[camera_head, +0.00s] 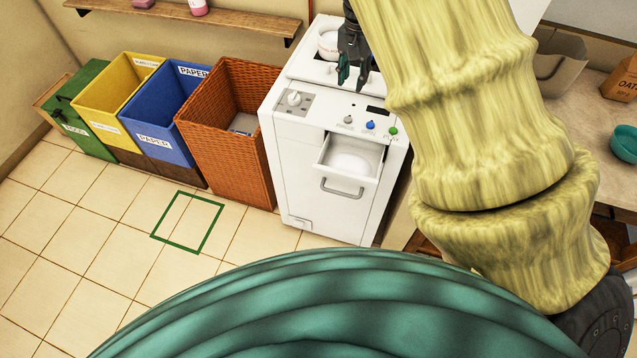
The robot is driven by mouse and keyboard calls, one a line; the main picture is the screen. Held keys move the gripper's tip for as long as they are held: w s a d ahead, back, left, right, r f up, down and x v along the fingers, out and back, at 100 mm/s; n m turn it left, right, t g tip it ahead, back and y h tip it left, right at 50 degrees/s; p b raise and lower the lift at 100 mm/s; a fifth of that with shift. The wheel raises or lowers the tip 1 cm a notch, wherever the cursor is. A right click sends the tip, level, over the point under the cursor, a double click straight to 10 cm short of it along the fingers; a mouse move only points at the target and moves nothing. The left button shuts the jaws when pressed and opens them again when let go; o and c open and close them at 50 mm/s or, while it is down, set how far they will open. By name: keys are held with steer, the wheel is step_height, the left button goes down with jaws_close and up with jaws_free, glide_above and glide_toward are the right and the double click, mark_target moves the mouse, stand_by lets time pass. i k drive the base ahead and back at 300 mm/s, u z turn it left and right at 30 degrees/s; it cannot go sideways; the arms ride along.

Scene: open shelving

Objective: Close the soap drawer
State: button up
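The soap drawer (347,186) is pulled out from the front of a white washing machine (318,205). It has a grey bar handle on its front, and white contents show inside. My gripper (352,78) is above the back part of the machine top, behind and above the drawer and apart from it. Its dark fingers point down with a gap between them, and nothing shows between them. My yellow arm crosses the picture to the right of the machine and hides part of what lies behind it.
Left of the machine stand a wicker basket (262,180), a blue paper bin (178,150), a yellow bin (103,125) and a green bin (90,142). A wooden shelf (235,20) is on the wall. A counter with a teal bowl (625,143) is at right. The tiled floor in front is clear, with a green square outline.

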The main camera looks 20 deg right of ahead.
mark_target(348, 163)
steer(key=u, duration=1.8)
steer(key=i, duration=1)
steer(key=z, duration=3.75)
